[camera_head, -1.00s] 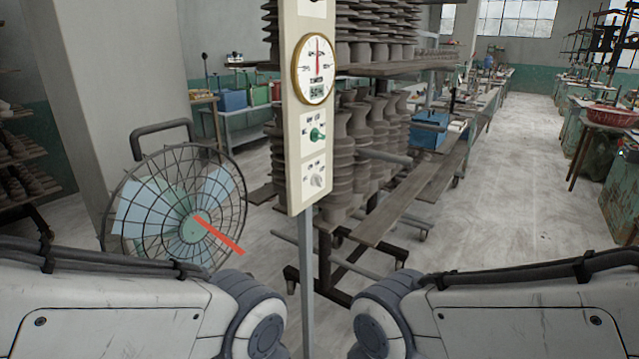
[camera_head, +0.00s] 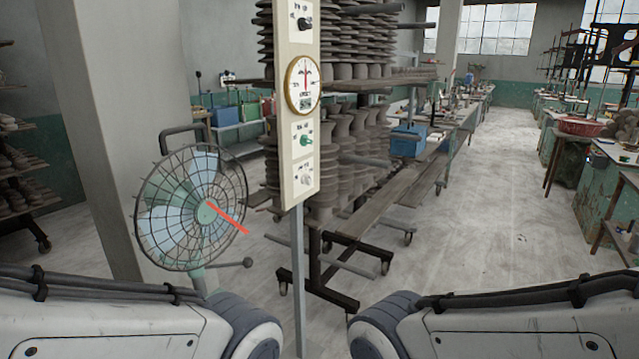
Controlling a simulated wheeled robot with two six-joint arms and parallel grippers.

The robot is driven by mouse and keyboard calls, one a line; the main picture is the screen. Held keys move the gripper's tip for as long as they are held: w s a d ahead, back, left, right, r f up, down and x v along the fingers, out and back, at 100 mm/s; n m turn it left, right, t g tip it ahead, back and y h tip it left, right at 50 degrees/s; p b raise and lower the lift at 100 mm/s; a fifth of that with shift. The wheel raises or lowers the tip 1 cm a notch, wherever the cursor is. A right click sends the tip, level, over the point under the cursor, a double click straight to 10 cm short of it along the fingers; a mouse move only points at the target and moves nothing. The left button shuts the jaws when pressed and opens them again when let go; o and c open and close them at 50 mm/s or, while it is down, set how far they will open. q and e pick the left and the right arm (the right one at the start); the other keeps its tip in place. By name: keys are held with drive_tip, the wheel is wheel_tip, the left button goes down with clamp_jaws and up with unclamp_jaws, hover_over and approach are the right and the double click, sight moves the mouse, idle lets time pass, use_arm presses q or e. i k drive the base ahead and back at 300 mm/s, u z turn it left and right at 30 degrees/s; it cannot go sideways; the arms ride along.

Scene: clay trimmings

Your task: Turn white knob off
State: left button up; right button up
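The white knob (camera_head: 306,180) is the lowest control on a tall cream panel (camera_head: 297,150) mounted on a thin grey post (camera_head: 298,265). Above it on the panel are a green knob (camera_head: 306,141), a round dial gauge (camera_head: 303,84) with a red needle, and a black knob (camera_head: 305,23) at the top. The white knob is too small to read its setting. My two arms show at the bottom left and bottom right, below the panel and apart from it. Neither gripper is in view.
A caged fan (camera_head: 190,215) with a red ribbon stands left of the post. A rack (camera_head: 345,160) of stacked dark clay pieces on wheels is behind the panel. Workbenches (camera_head: 600,190) line the right side. The floor (camera_head: 470,230) at centre right is clear.

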sight(306, 178)
drive_tip(key=z, duration=0.15)
drive_tip(key=i, duration=1.15)
drive_tip(key=u, duration=0.25)
